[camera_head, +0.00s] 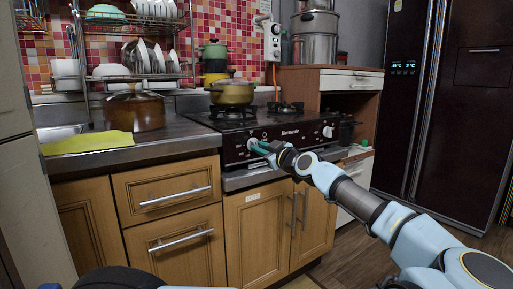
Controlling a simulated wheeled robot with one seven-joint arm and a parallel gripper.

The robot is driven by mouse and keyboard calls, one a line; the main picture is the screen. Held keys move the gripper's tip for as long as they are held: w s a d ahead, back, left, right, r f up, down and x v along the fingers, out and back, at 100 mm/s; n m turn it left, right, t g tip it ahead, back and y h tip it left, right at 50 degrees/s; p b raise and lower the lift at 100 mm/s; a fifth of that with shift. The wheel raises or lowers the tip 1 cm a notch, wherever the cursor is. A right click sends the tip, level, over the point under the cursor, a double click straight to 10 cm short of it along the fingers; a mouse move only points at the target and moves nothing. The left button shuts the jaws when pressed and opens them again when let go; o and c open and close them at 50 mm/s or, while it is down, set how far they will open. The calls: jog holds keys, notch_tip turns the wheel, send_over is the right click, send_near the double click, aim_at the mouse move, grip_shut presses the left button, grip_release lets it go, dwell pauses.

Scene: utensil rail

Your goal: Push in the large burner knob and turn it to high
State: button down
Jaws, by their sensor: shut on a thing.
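The black gas stove (290,132) is set into the counter, with a dark front panel. My gripper (256,145) is at the left part of that panel, its greenish fingers shut on a pale burner knob (251,144), which they partly hide. Another pale knob (328,132) shows at the right end of the panel, clear of my arm. The turn angle of the gripped knob and how far it is pushed in are too small to tell.
A yellow pot (232,94) stands on the left burner. A brown pot (135,110) and a yellow-green cloth (88,143) are on the counter at left. Wooden cabinets (262,235) lie below the stove. A dark fridge (440,100) stands at right.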

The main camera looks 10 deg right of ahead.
jog(key=shift+f+n+b, duration=0.1)
jog(key=shift+n+b, duration=0.5)
jog(key=shift+b, duration=0.4)
jog(key=shift+n+b, duration=0.6)
jog(key=shift+b, duration=0.15)
jog(key=shift+n+b, duration=0.6)
jog(key=shift+b, duration=0.35)
jog(key=shift+n+b, duration=0.65)
jog(key=shift+n, duration=0.05)
jog(key=shift+n+b, duration=0.7)
jog(key=shift+b, duration=0.2)
jog(key=shift+n+b, duration=0.4)
jog(key=shift+n, duration=0.1)
